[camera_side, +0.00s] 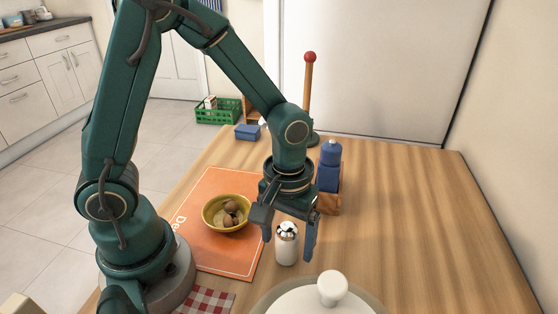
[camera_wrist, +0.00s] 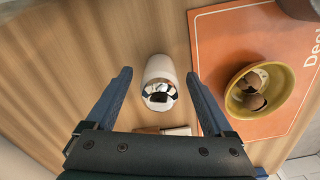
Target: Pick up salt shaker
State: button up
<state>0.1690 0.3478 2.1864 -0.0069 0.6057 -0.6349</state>
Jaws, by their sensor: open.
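The salt shaker (camera_side: 287,246) is a white cylinder with a shiny metal top. It stands upright on the wooden table (camera_side: 420,215), just right of the orange mat. My gripper (camera_side: 288,238) is open, pointing down, with its blue fingers either side of the shaker's top in the side view. In the wrist view the shaker (camera_wrist: 160,84) shows between and beyond the two fingertips of my gripper (camera_wrist: 160,74), with a gap on both sides. No contact shows.
A yellow bowl (camera_side: 211,215) with brown round items sits on the orange mat (camera_side: 215,255). A blue mill (camera_side: 329,165) in a wooden holder stands behind my gripper. A white knobbed lid (camera_side: 305,302) is in front. The table's right side is clear.

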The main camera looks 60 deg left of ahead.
grip_shut()
jog(key=shift+r, duration=0.2)
